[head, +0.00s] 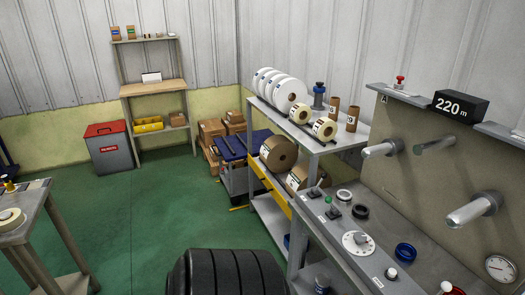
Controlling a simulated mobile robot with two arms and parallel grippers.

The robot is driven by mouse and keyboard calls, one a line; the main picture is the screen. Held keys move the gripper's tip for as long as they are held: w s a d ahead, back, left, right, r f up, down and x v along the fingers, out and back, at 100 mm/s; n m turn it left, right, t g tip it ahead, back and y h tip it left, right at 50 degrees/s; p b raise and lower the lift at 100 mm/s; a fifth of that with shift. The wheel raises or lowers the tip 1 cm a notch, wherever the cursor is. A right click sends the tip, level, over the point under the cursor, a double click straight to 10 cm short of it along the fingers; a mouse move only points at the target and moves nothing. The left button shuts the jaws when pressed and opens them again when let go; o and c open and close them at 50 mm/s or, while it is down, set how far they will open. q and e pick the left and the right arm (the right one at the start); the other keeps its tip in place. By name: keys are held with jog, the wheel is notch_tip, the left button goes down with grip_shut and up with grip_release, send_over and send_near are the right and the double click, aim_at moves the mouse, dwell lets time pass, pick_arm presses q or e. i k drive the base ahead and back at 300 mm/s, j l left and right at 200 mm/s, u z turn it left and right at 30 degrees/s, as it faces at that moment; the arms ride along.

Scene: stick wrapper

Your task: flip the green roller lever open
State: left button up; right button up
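I see no clear green roller lever in the head view. A white dial (357,243) and a blue ring (405,252) lie on the same ledge. Neither of my grippers is in view.
A shelf bench (318,147) with white and brown rolls stands left of the machine. A table (35,195) with a tape roll is at the left edge. A red-lidded bin (109,152) and shelving (150,88) stand at the back. The green floor (160,215) between is clear.

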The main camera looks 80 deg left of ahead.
aim_at(328, 199)
jog(key=u, duration=1.9)
